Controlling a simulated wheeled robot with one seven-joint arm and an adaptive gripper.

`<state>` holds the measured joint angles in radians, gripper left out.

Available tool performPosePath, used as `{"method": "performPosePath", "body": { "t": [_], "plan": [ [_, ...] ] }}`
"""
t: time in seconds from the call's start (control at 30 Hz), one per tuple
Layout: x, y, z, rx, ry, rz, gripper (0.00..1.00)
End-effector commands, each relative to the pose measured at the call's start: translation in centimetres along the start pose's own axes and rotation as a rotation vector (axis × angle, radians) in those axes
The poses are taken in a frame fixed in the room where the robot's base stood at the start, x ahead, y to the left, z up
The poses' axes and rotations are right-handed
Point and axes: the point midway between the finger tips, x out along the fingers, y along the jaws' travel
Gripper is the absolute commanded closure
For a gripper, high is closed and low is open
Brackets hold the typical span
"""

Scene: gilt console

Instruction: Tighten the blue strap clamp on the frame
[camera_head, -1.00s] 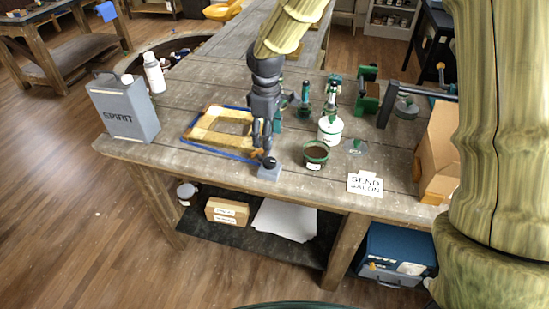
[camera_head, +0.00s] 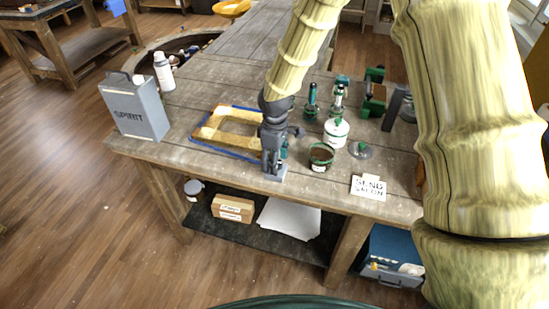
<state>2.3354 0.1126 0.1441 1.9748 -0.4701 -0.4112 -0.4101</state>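The gilt frame (camera_head: 212,132) lies flat on the workbench (camera_head: 180,105), left of my arm. The blue strap (camera_head: 218,149) runs around its outer edge. A small grey block (camera_head: 281,175), seemingly the strap's clamp, sits at the frame's front right corner near the bench's front edge. My gripper (camera_head: 272,168) points down right over this block, and its fingers hide the black knob on top. I cannot tell whether the fingers touch or close on the knob. My arm hides the frame's right side.
A grey SPIRIT can (camera_head: 135,108) and a white bottle (camera_head: 163,72) stand left. A dark-filled pot (camera_head: 320,157), a white lidded pot (camera_head: 336,132), a glass lid (camera_head: 360,151) and a SEND SALON card (camera_head: 368,187) are close on the right.

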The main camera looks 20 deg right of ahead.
Motion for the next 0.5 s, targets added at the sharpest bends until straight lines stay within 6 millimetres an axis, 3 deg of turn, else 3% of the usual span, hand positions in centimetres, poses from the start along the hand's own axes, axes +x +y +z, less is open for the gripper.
{"method": "performPosePath", "body": {
  "t": [0.27,0.5],
  "plan": [
    [0.1,0.02,0.0,0.0,0.001,0.0,0.42],
    [0.09,0.02,0.0,0.001,0.001,0.0,0.82]
  ]
}}
